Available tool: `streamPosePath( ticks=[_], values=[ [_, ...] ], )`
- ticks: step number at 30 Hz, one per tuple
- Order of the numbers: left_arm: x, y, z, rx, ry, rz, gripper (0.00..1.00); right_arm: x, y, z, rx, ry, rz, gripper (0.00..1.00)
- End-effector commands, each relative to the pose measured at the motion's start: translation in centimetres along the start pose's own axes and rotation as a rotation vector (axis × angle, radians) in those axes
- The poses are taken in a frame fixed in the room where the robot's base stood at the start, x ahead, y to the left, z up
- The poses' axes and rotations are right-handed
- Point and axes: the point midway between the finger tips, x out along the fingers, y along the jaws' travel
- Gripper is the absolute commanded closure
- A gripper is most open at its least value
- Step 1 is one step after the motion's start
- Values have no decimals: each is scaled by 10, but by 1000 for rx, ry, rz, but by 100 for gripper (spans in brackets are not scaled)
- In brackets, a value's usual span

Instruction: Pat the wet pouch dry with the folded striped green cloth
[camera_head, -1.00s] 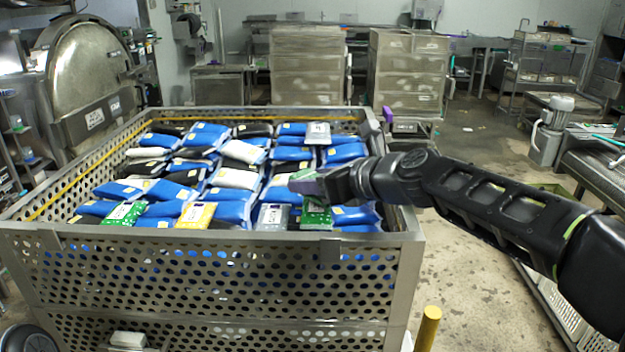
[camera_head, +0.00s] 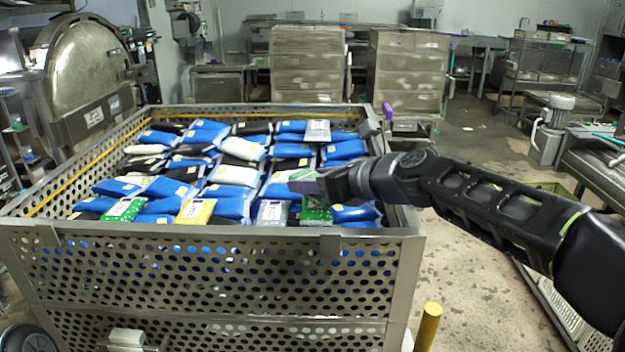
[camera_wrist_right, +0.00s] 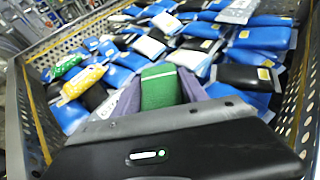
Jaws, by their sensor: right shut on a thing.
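My right gripper (camera_head: 305,185) reaches in from the right, low over the pouches near the front right of the basket. In the right wrist view its purple fingers (camera_wrist_right: 192,86) are shut on the folded green cloth (camera_wrist_right: 162,90), which has a paler band across it. The cloth's underside is hidden, so I cannot tell whether it touches a pouch. Which pouch is wet cannot be made out. My left gripper is not in view.
The perforated metal basket (camera_head: 200,236) has raised walls around many blue, black and white pouches. A yellow pouch (camera_head: 195,212) and another green pouch (camera_head: 125,209) lie along the front. A grey pouch (camera_head: 318,131) lies at the back right. A yellow post (camera_head: 428,328) stands outside the basket.

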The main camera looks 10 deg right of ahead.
Motion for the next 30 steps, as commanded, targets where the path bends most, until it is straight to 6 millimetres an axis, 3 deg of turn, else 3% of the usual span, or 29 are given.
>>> streamPosePath(
  ticks=[30],
  values=[
    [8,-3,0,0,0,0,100,4,0,-10,0,1,0,88]
  ],
)
